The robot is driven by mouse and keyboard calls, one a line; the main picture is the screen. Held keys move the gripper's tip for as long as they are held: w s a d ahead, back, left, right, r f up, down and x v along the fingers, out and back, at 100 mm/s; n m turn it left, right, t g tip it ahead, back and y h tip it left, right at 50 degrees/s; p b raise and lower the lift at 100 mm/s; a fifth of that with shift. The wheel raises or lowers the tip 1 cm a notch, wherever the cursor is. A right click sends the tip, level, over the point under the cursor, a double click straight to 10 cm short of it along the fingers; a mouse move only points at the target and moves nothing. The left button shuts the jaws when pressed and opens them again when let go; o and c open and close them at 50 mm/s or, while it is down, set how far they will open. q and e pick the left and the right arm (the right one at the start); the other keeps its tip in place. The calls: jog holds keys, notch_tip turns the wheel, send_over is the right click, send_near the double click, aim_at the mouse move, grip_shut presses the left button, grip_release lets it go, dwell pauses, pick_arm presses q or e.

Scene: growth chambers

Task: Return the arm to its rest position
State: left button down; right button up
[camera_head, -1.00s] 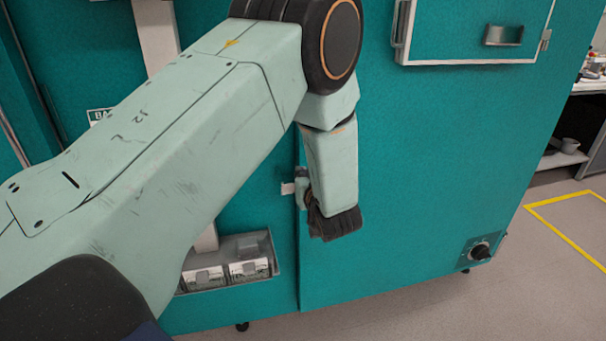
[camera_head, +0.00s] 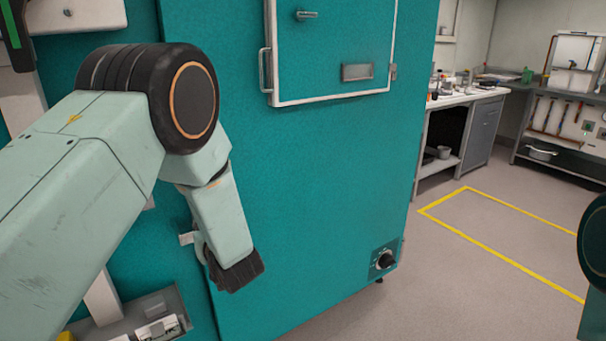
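My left arm (camera_head: 90,180) comes in from the left, bends at a dark round joint, and reaches down in front of a teal growth chamber (camera_head: 310,190). My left gripper (camera_head: 236,272) hangs at the end of it, dark and pointing down, close to the chamber front. Its fingers are seen from the side and blend together, so I cannot tell whether it is open or shut. No held object shows. Part of my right arm (camera_head: 594,240) shows at the right edge. My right gripper is out of view.
A grey tray (camera_head: 180,322) with boxes is at lower left. Yellow floor lines (camera_head: 480,241) mark open floor at right. Workbenches (camera_head: 470,98) stand behind.

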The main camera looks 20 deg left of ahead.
pick_arm(q)
jog(key=s+d+f+m+g+h, duration=0.25)
jog(key=s+d+f+h, duration=0.2)
jog(key=s+f, duration=0.3)
jog(key=s+d+f+m+g+h, duration=0.1)
jog(key=s+d+f+m+h, duration=0.35)
jog(key=f, duration=0.45)
jog(key=s+d+f+g+h, duration=0.1)
jog(key=s+d+f+g, duration=0.2)
jog(key=s, duration=1.1)
jog(key=s+d+f+m+g+h, duration=0.1)
jog(key=s+d+f+g, duration=0.2)
jog(key=s, duration=1.1)
notch_tip(320, 180, down, 2)
jog(key=shift+f+g+h+b, duration=0.1)
jog(key=shift+g+h+b, duration=0.25)
jog(key=shift+h+b, duration=0.1)
jog(key=shift+s, duration=0.1)
